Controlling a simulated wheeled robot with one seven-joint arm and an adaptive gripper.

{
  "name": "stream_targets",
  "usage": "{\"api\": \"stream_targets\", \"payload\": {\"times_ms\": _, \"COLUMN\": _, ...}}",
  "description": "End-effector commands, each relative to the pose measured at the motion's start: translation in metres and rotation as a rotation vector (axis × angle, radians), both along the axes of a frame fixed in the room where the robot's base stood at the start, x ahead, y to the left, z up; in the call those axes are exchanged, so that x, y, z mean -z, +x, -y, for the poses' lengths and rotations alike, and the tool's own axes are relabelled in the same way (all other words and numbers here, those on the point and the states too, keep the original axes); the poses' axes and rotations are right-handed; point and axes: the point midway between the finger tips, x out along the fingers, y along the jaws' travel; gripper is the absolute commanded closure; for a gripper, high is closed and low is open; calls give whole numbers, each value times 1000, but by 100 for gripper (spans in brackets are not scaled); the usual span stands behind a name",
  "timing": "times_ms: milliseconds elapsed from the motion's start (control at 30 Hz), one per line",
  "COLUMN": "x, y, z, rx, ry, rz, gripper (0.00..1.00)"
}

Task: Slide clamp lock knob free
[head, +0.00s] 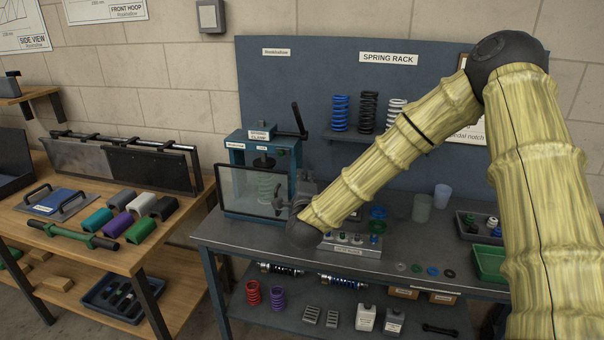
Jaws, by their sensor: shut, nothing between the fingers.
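The spring clamp (234,158) is a blue frame on the left end of the grey bench, labelled on top. A black lever (299,121) rises from its top right. A pale coil spring (266,187) stands inside under a dark press piece (264,161). A clear guard with a dark frame (240,190) covers the front. My gripper (284,203) is small and dark, at the lower right side of the clamp by the guard's right edge. It is shut and empty. Contact with the clamp cannot be told. I cannot make out the lock knob; my wrist covers part of that side.
My arm crosses the bench's middle and right. A labelled parts block (352,250) sits just right of my wrist. Springs stand on the rack shelf (350,137) behind. A wooden table (85,232) with coloured blocks is at the left, across a narrow gap.

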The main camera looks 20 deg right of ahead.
Motion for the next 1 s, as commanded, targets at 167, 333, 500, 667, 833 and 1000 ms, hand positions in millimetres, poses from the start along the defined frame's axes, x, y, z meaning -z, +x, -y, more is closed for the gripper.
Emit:
{"api": "stream_targets", "payload": {"times_ms": 167, "x": -5, "y": 28, "z": 11, "rx": 2, "ry": 0, "rz": 1, "gripper": 100}}
{"api": "stream_targets", "payload": {"times_ms": 333, "x": -6, "y": 54, "z": 20, "rx": 1, "ry": -1, "rz": 0, "gripper": 100}}
{"api": "stream_targets", "payload": {"times_ms": 500, "x": -9, "y": 78, "z": 24, "rx": -2, "ry": -1, "rz": 1, "gripper": 100}}
{"api": "stream_targets", "payload": {"times_ms": 667, "x": -12, "y": 88, "z": 7, "rx": -2, "ry": -1, "rz": 0, "gripper": 100}}
{"api": "stream_targets", "payload": {"times_ms": 833, "x": -12, "y": 94, "z": -2, "rx": -1, "ry": -1, "rz": -1, "gripper": 100}}
{"api": "stream_targets", "payload": {"times_ms": 1000, "x": -12, "y": 96, "z": -5, "rx": 0, "ry": 0, "rz": -1, "gripper": 100}}
